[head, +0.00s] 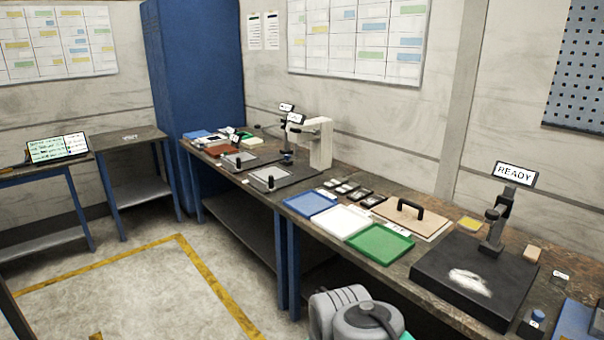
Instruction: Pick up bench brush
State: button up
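I cannot pick out a bench brush for certain in the head view. A small tan block (532,254) lies at the right, behind the black plate, but it is too small to tell what it is. Grey rounded links of my own arm show at the bottom centre, in front of the long bench. My gripper is not in view.
The long bench (335,183) holds blue (310,203), white (344,222) and green (380,244) trays, a tan board with a black handle (409,210), and a black plate (440,268) with white powder under a READY sign (514,173). Floor (130,290) at left is clear.

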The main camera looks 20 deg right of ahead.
aim_at(531, 254)
jog(key=z, duration=1)
jog(key=i, duration=0.85)
jog(key=z, duration=1.2)
jog(key=i, duration=0.7)
jog(key=z, duration=0.05)
